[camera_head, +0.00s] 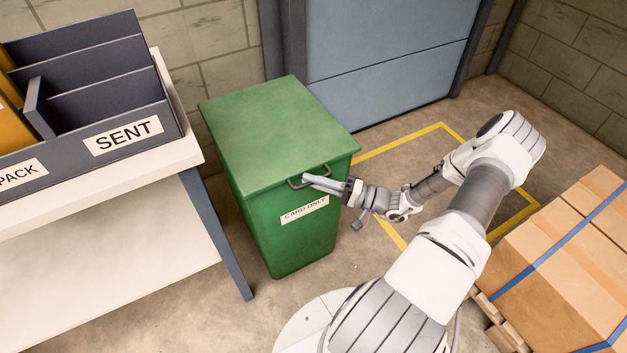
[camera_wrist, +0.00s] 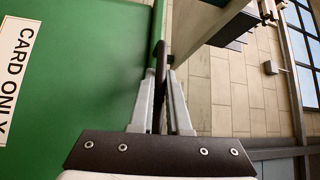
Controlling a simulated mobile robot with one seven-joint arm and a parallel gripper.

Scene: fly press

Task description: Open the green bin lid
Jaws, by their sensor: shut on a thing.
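The green bin (camera_head: 290,245) stands on the floor with a white "CARD ONLY" label (camera_head: 305,210) on its front. Its green lid (camera_head: 275,130) lies flat and closed on top. A dark bar handle (camera_head: 294,185) sticks out from the lid's front edge. My gripper (camera_head: 322,183) reaches it from the right and is shut on the handle. In the wrist view the two pale fingers (camera_wrist: 161,100) sit on either side of the dark handle bar, with the bin's green front and label (camera_wrist: 12,75) at left. The fingers hide part of the handle.
Strapped cartons (camera_head: 560,265) on a pallet are at the right. The yellow-marked floor (camera_head: 440,127) has free room.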

